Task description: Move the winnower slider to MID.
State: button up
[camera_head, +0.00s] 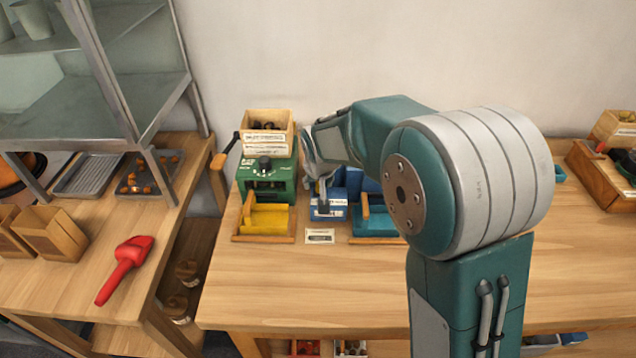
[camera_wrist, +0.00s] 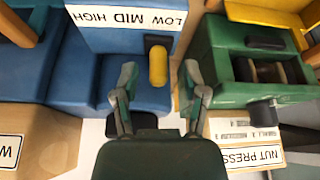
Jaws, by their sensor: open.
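The blue winnower (camera_wrist: 105,55) fills the upper left of the wrist view, with an upside-down white label strip (camera_wrist: 125,18) reading LOW, MID, HIGH. Its yellow slider knob (camera_wrist: 158,66) stands near the LOW end, between LOW and MID. My gripper (camera_wrist: 160,72) is open, with one finger on each side of the knob; whether either finger touches it, I cannot tell. In the head view the winnower (camera_head: 354,183) is partly hidden behind my arm, and my gripper (camera_head: 322,187) is over its left part. The knob cannot be made out there.
The green nut press (camera_head: 266,177) stands close to the left, with a wooden hopper on top and a yellow tray (camera_head: 265,219) in front. A teal tray (camera_head: 376,224) sits in front of the winnower. A red scoop (camera_head: 125,267) lies on the left table. The front bench is clear.

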jog(key=shift+w+f, duration=0.15)
jog(key=shift+f, duration=0.2)
grip_shut()
jog(key=shift+d, duration=1.25)
grip_release()
